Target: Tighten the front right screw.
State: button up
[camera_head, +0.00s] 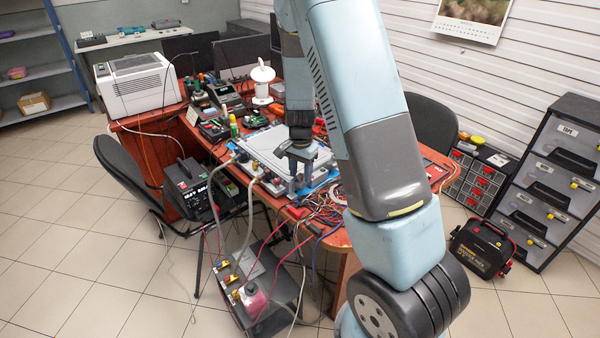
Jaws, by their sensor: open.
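My gripper (297,178) is open and points down over the front right part of a flat white unit (262,143) on the red-brown desk (338,238). I see nothing between its fingers. Whether the fingers touch the unit cannot be told. Hoses run from the unit's front left edge down towards a dark box (270,287) on the floor, which has coloured fittings on top. The front right screw cannot be made out; it is too small or hidden by my gripper. My arm covers the right part of the desk.
Loose coloured wires (318,208) lie in a tangle at the desk's front, right of my gripper. A white lamp-like stand (262,82) and several tools stand behind the unit. A white printer (137,85) is at the left. A dark chair (135,170) stands by the desk.

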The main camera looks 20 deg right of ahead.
aim_at(301, 174)
jog(key=shift+r, duration=0.1)
notch_tip(301, 174, up, 14)
jog(key=shift+f, duration=0.25)
jog(key=shift+r, duration=0.1)
dwell(0.6)
jog(key=s+r+n+t, duration=0.2)
jog(key=s+r, duration=0.4)
jog(key=s, duration=0.3)
jog(key=s+r+n+t, duration=0.1)
jog(key=s+r+n, duration=0.3)
jog(key=s+r, duration=0.3)
jog(key=s+r+n+t, duration=0.2)
jog(key=s+r+n, duration=0.2)
jog(key=s, duration=0.8)
notch_tip(301, 174, up, 2)
jog(key=shift+r+t, duration=0.15)
jog(key=shift+t, duration=0.15)
jog(key=shift+s+a, duration=0.1)
